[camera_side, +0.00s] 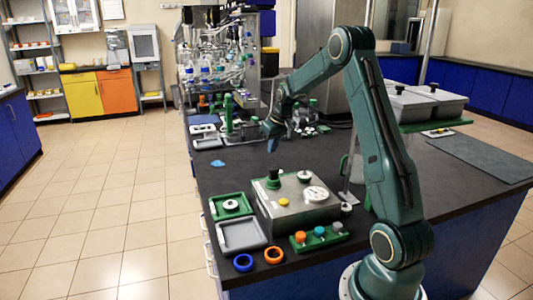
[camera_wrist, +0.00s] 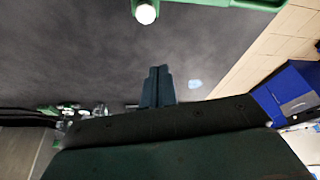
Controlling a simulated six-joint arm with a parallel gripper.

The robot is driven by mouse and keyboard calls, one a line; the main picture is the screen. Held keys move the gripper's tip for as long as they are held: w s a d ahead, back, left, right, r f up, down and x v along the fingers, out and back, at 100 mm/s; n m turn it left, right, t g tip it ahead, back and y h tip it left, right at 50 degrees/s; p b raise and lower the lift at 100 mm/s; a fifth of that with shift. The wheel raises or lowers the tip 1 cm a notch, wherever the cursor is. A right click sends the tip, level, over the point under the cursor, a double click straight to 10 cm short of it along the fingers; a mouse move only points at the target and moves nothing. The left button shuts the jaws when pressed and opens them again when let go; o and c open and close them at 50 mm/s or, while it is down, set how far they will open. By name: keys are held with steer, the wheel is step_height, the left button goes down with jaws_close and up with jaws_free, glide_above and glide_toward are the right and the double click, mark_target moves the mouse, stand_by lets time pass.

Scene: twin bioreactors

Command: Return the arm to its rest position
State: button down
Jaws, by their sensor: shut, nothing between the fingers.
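My gripper (camera_side: 272,142) hangs in the air over the dark bench (camera_side: 200,172), pointing down, beyond the grey metal box unit. In the wrist view the two fingers (camera_wrist: 157,82) lie close together with nothing between them. The arm is bent at its elbow and reaches from the front right corner of the bench toward its middle. The fingertips touch nothing that I can see.
The grey box unit (camera_side: 290,212) with knobs and a gauge stands at the front. Green tray (camera_side: 230,206), grey tray (camera_side: 241,236), blue ring (camera_side: 243,263), orange ring (camera_side: 274,254) and green knob block (camera_side: 320,237) surround it. Glassware (camera_side: 215,60) and two grey bins (camera_side: 435,103) stand farther back.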

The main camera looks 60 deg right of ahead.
steer(key=shift+v, duration=1.3)
steer(key=s+a+r+n, duration=0.1)
steer(key=s+a+r, duration=0.1)
steer(key=a+r, duration=0.35)
steer(key=s+a+r+n+t, duration=0.1)
steer(key=s+a+r, duration=0.1)
steer(key=a, duration=0.7)
steer(key=s+a+r+n, duration=0.1)
steer(key=s+a+r, duration=0.1)
steer(key=a+r, duration=0.35)
steer(key=s+a+f+n+t+y, duration=0.1)
steer(key=s+a+f+n, duration=0.1)
steer(key=s+a, duration=1.3)
steer(key=shift+s+a+f+y, duration=0.15)
steer(key=shift+s+a+y, duration=0.2)
steer(key=shift+s, duration=0.6)
steer(key=shift+d, duration=0.1)
